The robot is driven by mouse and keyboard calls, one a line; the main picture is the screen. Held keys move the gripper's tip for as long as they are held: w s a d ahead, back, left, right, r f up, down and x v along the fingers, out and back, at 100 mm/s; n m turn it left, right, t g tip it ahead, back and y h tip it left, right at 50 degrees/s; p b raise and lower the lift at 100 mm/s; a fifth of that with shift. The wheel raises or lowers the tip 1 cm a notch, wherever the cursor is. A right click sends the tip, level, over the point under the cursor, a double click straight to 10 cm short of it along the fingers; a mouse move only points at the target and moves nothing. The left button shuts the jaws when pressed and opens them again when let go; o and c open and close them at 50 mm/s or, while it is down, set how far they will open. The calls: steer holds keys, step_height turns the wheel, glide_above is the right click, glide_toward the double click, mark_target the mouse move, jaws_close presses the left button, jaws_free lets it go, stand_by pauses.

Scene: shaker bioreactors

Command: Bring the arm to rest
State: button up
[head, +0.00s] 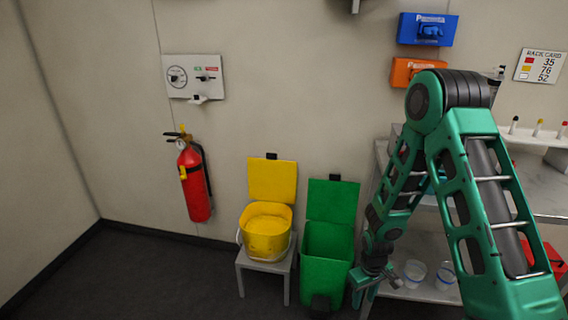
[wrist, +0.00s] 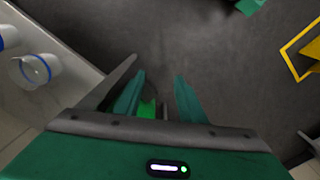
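My green arm fills the right side of the head view, bent at a high elbow with the forearm hanging down. My gripper (head: 362,290) is low, between the green bin (head: 328,246) and the shelf unit (head: 424,292). In the wrist view, the two green fingers of my gripper (wrist: 159,78) stand apart with a gap between them. Nothing is held between the fingertips. Dark floor shows beyond them. A small bright green patch shows near the finger bases; I cannot tell what it is.
Clear cups (head: 414,271) stand on the lower shelf, close to my gripper's right; blue-rimmed cups (wrist: 34,69) show in the wrist view. A yellow bucket (head: 266,232) sits on a small stool (head: 264,264). A fire extinguisher (head: 194,180) hangs left. Floor at lower left is clear.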

steer(key=s+d+r+m, duration=0.2)
steer(key=d+r, duration=0.2)
steer(key=r, duration=0.3)
steer(key=s+d+r+m+h, duration=0.15)
steer(key=d+r, duration=0.25)
steer(key=r, duration=0.4)
steer(key=s+d+r+m+y, duration=0.1)
steer(key=s+d+r, duration=0.25)
steer(key=r, duration=0.35)
steer(key=s+d+r+m, duration=0.2)
steer(key=s+r+m, duration=0.1)
steer(key=s+r, duration=0.4)
steer(key=s+d+r+m, duration=0.2)
steer(key=s+r, duration=0.5)
steer(key=s, duration=0.5)
steer(key=shift+s+r+m+y, duration=0.2)
steer(key=shift+s+m+y, duration=0.1)
steer(key=shift+m+y, duration=0.25)
steer(key=shift+w, duration=0.1)
steer(key=shift+w+f, duration=0.25)
steer(key=shift+w, duration=0.3)
